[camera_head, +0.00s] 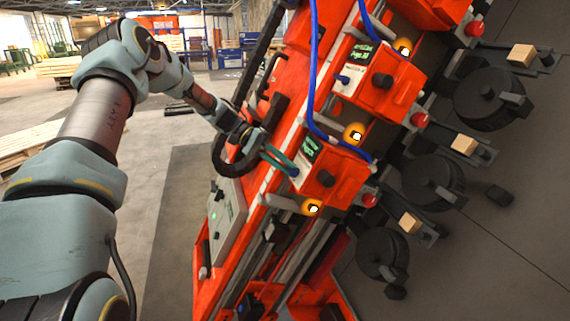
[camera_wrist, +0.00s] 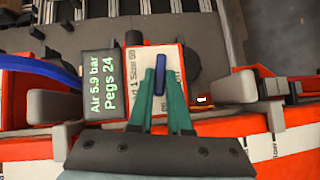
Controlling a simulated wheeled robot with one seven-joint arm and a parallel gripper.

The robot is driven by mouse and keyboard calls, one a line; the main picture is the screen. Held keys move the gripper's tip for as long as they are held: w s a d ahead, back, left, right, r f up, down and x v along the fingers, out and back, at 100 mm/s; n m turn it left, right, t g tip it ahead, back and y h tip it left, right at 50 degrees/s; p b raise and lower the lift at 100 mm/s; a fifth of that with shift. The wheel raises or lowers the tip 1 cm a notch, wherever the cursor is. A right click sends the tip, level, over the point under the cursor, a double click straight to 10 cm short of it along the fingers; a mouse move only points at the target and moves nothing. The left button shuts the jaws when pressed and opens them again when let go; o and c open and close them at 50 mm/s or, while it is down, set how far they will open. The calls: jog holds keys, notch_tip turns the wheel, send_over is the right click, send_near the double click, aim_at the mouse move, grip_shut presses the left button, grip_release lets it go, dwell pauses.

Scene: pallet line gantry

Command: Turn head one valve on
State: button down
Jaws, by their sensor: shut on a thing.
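In the wrist view a small blue valve lever (camera_wrist: 159,76) stands upright in the picture on the white label plate (camera_wrist: 172,58) of a head unit, whose label is partly covered and reads "1 Size". My gripper (camera_head: 291,168) is at the nearest orange head unit (camera_head: 328,178) on the gantry. Its two teal fingers are shut on the blue lever, one on each side. Beside the lever a dark display (camera_wrist: 104,85) reads "Air 5.9 bar" and "Pegs 24" in green. In the head view the fingers hide the lever.
Another head unit (camera_head: 385,82) with its own blue lever (camera_head: 342,79) sits farther up the sloping gantry. A blue hose (camera_head: 312,90) runs close past my gripper. Black round reels (camera_head: 381,252) and wooden blocks (camera_head: 410,222) line the right side. Open floor lies left of the gantry.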

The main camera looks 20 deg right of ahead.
jog(key=shift+w+f+n+h, duration=0.1)
jog(key=shift+n+h, duration=0.4)
jog(key=shift+n, duration=0.3)
jog(key=shift+a+g, duration=0.1)
jog(key=shift+g, duration=0.2)
jog(key=c, duration=0.9)
grip_release()
jog(key=shift+o, duration=0.2)
jog(key=b+v, duration=0.3)
jog(key=v, duration=0.7)
jog(key=shift+w+a+b, duration=0.2)
jog(key=shift+a+b, duration=0.05)
jog(key=shift+b, duration=0.15)
